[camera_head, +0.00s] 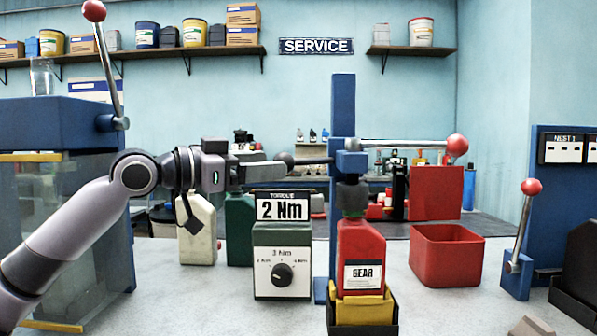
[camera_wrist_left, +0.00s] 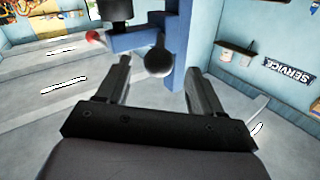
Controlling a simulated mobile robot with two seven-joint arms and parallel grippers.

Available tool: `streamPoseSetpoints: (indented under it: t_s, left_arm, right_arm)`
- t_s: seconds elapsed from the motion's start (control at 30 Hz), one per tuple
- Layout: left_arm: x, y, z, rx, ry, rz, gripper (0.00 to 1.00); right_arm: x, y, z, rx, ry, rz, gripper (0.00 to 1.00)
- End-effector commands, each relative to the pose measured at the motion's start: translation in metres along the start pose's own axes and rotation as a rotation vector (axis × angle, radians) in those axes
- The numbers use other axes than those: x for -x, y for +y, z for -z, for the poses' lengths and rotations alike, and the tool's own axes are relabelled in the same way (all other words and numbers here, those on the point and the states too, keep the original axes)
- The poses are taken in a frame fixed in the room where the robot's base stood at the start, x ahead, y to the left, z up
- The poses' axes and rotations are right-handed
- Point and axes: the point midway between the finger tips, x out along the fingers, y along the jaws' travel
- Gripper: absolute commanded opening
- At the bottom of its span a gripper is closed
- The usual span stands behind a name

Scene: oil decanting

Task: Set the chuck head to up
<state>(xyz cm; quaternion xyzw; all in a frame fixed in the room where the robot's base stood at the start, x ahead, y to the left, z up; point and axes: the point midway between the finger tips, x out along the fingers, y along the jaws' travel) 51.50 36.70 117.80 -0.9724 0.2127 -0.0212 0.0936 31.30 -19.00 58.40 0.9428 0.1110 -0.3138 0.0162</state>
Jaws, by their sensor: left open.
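The blue chuck head (camera_head: 350,162) sits on a blue column (camera_head: 343,105). Its dark chuck (camera_head: 351,197) is low over the neck of the red GEAR bottle (camera_head: 361,245); I cannot tell whether it touches the cap. A thin bar runs left from the head to a black ball knob (camera_head: 284,158); a lever with a red ball (camera_head: 457,145) runs right. My left gripper (camera_head: 283,171) is open at the black knob. In the left wrist view the knob (camera_wrist_left: 158,62) lies between the fingertips (camera_wrist_left: 158,70), apart from both. My right gripper is not in view.
A torque box (camera_head: 282,262) reading 2 Nm stands below my left gripper. A pale jug (camera_head: 198,230) and a green jug (camera_head: 239,230) stand behind. A red bin (camera_head: 446,257) is right of the bottle, and a red-knobbed lever (camera_head: 523,225) farther right.

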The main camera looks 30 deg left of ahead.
Motion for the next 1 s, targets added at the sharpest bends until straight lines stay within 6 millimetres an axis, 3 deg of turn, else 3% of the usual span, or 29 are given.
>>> streamPoseSetpoints:
  t_s: [0.4,0.87,1.0]
  left_arm:
    - [-0.053,0.001,0.002,0.001,0.001,-0.002,0.67]
    - [-0.065,0.001,0.001,-0.001,-0.001,-0.001,0.67]
    - [-0.065,0.001,0.001,-0.001,-0.001,-0.002,0.21]
  right_arm:
    - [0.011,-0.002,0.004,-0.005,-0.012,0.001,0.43]
    - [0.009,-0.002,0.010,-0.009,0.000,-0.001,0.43]
    - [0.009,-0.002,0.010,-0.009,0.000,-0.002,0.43]
